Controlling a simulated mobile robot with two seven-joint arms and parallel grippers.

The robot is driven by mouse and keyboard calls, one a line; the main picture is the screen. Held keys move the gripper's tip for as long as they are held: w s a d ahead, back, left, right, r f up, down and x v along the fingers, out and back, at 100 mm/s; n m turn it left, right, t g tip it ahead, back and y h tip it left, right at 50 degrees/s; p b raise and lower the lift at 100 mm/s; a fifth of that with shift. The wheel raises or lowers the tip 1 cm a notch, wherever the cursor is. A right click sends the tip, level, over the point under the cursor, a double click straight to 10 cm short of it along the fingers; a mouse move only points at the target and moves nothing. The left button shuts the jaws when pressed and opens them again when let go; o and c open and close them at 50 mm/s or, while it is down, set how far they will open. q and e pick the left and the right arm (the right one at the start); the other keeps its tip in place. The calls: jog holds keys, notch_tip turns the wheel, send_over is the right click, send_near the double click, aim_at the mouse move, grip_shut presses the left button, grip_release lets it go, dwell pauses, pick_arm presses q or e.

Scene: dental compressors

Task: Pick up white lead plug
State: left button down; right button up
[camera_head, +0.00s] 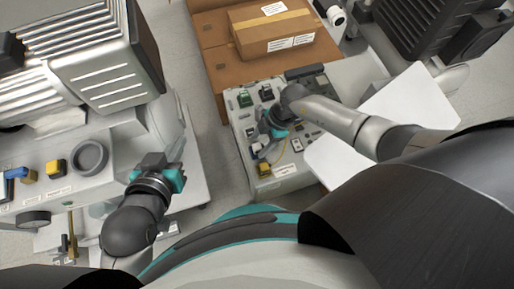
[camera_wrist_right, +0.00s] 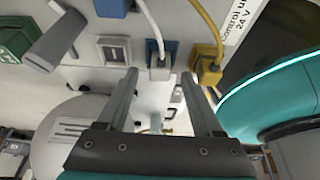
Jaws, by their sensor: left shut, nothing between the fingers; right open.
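In the right wrist view, a blue plug (camera_wrist_right: 160,54) with a white lead (camera_wrist_right: 149,18) sits at the panel of the control unit. My right gripper (camera_wrist_right: 160,76) is open, its two fingers reaching up on either side below this plug; I cannot tell whether they touch it. In the head view my right gripper (camera_head: 266,146) is over the control unit (camera_head: 284,181), and its wrist hides part of the panel. My left gripper (camera_head: 156,164) is shut and empty, beside the left machine.
A yellow plug (camera_wrist_right: 207,72) with a yellow lead stands close to the right finger. A green block (camera_wrist_right: 15,40) and a grey lever (camera_wrist_right: 56,42) are at the left. In the head view a cardboard box (camera_head: 270,30) lies behind the control unit.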

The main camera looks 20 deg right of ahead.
pick_arm(q)
jog(key=shift+w+d+r+t+h+b, duration=0.2)
jog(key=shift+d+t+h+b, duration=0.15)
jog(key=shift+d+t, duration=0.3)
pick_arm(e)
jog(key=shift+a+f, duration=0.25)
jog(key=shift+f, duration=0.2)
grip_shut()
